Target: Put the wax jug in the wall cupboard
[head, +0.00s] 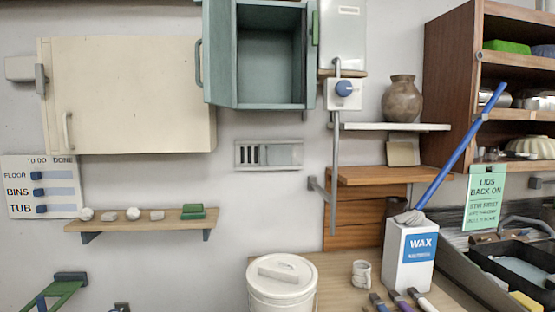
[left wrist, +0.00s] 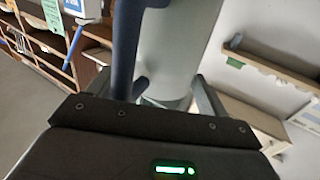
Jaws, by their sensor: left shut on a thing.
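A white box-shaped container labelled WAX (head: 408,258) stands upright on the workbench in the head view; no gripper is near it there. A teal wall cupboard (head: 270,105) hangs at the top centre. Its left door is swung open and the visible interior looks empty. A cream cupboard (head: 130,95) to its left is shut. My left gripper (left wrist: 170,98) shows only in the left wrist view. It is shut on a pale grey rounded vessel (left wrist: 178,45) with a dark blue handle (left wrist: 126,45). No label on it is visible. My right gripper is out of view.
A blue rod (head: 462,146) slants up and right from the WAX container's top. A white lidded bucket (head: 282,285) and a mug (head: 361,273) stand on the bench. A switch box (head: 344,94) and pipe are just below and right of the teal cupboard. A small shelf (head: 135,222) holds stones.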

